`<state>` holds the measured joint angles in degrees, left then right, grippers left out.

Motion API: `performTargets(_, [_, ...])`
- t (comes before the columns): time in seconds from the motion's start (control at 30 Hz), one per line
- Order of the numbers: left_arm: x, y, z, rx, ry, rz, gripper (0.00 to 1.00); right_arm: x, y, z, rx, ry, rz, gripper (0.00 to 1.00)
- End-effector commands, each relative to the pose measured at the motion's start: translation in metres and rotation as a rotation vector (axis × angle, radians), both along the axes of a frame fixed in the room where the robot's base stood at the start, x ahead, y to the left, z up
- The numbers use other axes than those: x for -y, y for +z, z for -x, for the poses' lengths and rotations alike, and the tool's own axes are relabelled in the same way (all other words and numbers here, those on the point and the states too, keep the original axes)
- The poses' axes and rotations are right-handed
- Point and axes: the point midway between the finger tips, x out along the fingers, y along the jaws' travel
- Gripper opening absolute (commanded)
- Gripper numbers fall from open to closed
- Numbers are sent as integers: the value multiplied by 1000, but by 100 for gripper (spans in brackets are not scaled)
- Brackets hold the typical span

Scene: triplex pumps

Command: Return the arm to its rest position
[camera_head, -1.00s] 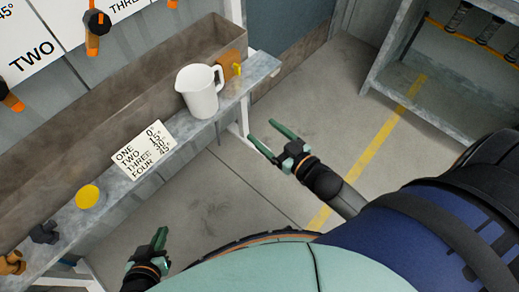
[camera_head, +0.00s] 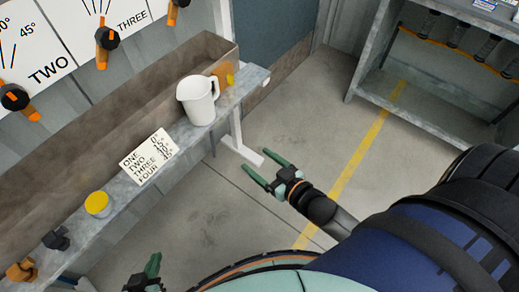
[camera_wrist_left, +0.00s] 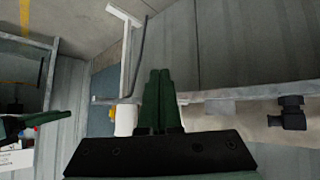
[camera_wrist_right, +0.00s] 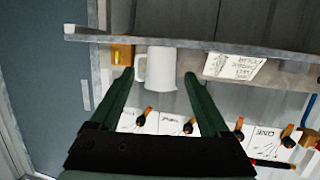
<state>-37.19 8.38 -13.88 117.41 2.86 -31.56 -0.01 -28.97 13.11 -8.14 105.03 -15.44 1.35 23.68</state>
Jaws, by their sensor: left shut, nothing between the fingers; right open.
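My left gripper (camera_head: 151,268) is at the bottom left of the head view. Its green fingers are shut with nothing between them, as the left wrist view (camera_wrist_left: 158,100) shows. My right gripper (camera_head: 262,172) is open and empty over the floor, right of the shelf. In the right wrist view its fingers (camera_wrist_right: 157,78) are spread, with the white pitcher (camera_wrist_right: 157,68) in the background between them. Both grippers are apart from the shelf and its objects.
The grey shelf (camera_head: 122,184) holds a white pitcher (camera_head: 198,101), a card (camera_head: 149,156), a yellow-lidded jar (camera_head: 97,204) and a black fitting (camera_head: 56,239). Orange-handled valves (camera_head: 102,42) are on the wall. A rack (camera_head: 425,95) stands at upper right. The middle floor is clear.

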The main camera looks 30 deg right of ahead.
Motion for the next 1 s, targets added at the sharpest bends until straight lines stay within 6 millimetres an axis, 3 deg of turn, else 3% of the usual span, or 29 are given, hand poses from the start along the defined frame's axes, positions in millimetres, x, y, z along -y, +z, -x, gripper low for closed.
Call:
performTargets(0.67, [-1,3,0,-1,2,-1,0,-1,1,3,-13,-4,3,80])
performTargets(0.77, [-5,14,3,-3,13,-6,0,-3,4,16,-87,-21,12,80])
performTargets(1.0, [-24,36,12,-2,54,-24,0,-24,-4,82,-391,-16,52,80])
